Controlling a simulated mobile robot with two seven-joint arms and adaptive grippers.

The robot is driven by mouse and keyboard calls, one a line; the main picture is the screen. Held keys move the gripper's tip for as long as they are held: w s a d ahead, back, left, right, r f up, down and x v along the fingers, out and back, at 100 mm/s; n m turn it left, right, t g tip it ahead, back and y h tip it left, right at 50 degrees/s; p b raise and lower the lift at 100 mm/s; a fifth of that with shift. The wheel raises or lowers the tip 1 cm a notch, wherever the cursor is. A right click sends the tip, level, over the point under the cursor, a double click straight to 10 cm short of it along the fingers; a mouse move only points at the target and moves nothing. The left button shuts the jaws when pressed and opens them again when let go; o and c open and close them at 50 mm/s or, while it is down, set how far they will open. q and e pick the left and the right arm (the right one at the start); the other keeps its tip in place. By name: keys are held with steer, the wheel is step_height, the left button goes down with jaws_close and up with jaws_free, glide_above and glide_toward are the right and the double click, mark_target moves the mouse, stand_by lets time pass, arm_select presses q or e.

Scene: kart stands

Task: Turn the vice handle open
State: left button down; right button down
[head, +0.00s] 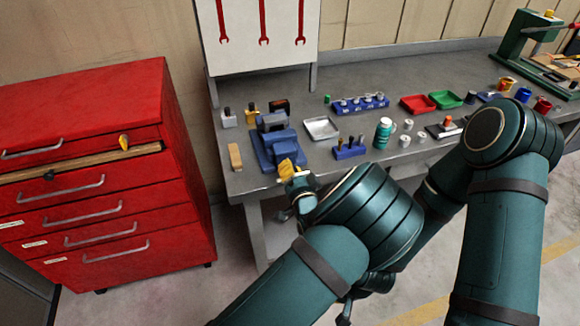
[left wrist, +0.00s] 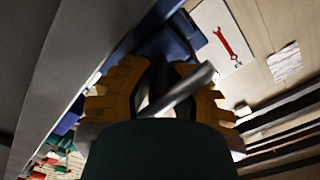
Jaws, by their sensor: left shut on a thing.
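The blue vice (head: 278,143) is on the front left part of the grey workbench. My left gripper (head: 288,170), with yellow ribbed fingers, is at the vice's front side, by the bench edge. In the left wrist view its fingers (left wrist: 160,95) are closed around a grey metal bar, the vice handle (left wrist: 190,87), which runs tilted between them. Part of the blue vice (left wrist: 180,38) shows behind the fingers. In the head view the handle is mostly hidden by the gripper. My right arm is at the right; its fingers cannot be seen.
A red drawer cabinet (head: 105,190) stands left of the workbench (head: 237,185). A wooden block (head: 235,157) is beside the vice. A grey tray (head: 321,128), a blue holder (head: 349,150) and a green bottle (head: 383,133) are to its right. A tool board (head: 262,52) stands behind.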

arm_select(q)
steer(key=shift+r+m, duration=0.1)
steer(key=shift+m, duration=0.3)
steer(key=c, duration=0.9)
jaws_free()
